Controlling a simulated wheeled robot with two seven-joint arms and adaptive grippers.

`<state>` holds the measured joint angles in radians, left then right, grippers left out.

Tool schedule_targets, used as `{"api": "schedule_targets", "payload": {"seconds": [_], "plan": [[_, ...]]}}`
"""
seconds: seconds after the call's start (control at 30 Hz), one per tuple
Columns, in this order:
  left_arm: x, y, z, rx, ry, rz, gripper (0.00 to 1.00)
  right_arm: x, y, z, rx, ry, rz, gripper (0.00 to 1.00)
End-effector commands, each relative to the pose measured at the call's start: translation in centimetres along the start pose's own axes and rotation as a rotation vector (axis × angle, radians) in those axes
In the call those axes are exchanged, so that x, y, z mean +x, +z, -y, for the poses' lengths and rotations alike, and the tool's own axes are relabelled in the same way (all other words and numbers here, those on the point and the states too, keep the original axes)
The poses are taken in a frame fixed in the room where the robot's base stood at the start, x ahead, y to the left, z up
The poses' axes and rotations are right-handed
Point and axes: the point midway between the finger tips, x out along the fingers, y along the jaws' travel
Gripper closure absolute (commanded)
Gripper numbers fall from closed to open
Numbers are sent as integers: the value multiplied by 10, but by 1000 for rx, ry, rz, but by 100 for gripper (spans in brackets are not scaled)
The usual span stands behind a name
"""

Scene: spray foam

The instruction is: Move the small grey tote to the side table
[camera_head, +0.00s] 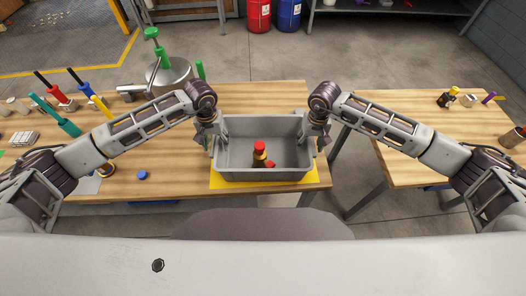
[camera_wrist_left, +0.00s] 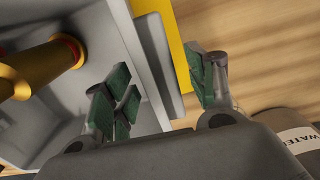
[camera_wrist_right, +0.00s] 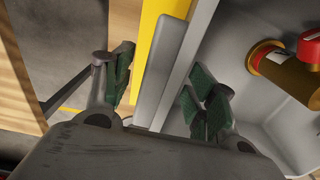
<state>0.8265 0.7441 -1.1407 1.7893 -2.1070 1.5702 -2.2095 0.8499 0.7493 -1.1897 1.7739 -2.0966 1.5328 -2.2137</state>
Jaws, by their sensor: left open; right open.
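The small grey tote (camera_head: 290,172) sits on a yellow mat (camera_head: 222,181) at the right end of the left table, with a red-capped brass item (camera_head: 260,152) and another red piece inside. My left gripper (camera_head: 213,140) is at the tote's left wall. In the left wrist view its open fingers (camera_wrist_left: 165,90) straddle that wall (camera_wrist_left: 150,60), one inside and one outside. My right gripper (camera_head: 318,142) is at the right wall. In the right wrist view its open fingers (camera_wrist_right: 160,90) straddle the wall rim (camera_wrist_right: 165,65). The side table (camera_head: 410,115) stands at the right.
A gap of floor (camera_head: 345,185) separates the two tables. The side table has small items (camera_head: 455,98) at its back and a dark red can (camera_head: 512,137) at its right; its left part is clear. Tools, a steel pot (camera_head: 170,75) and a blue cap (camera_head: 142,175) are on the left table.

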Motion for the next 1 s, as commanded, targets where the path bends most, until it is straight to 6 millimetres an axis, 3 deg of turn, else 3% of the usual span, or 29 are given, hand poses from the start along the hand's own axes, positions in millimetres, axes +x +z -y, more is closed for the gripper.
{"api": "schedule_targets", "payload": {"seconds": [0.13, 0.57, 1.0], "plan": [[0, 0, 0, 0, 0, 0, 44, 0, 0, 0, 0, 0, 0, 43], [0, 0, 0, -1, 0, 0, 99, 0, 0, 0, 0, 0, 0, 98], [-2, -1, 0, -1, 0, -1, 100, -2, 0, 0, 0, 0, -1, 100]]}}
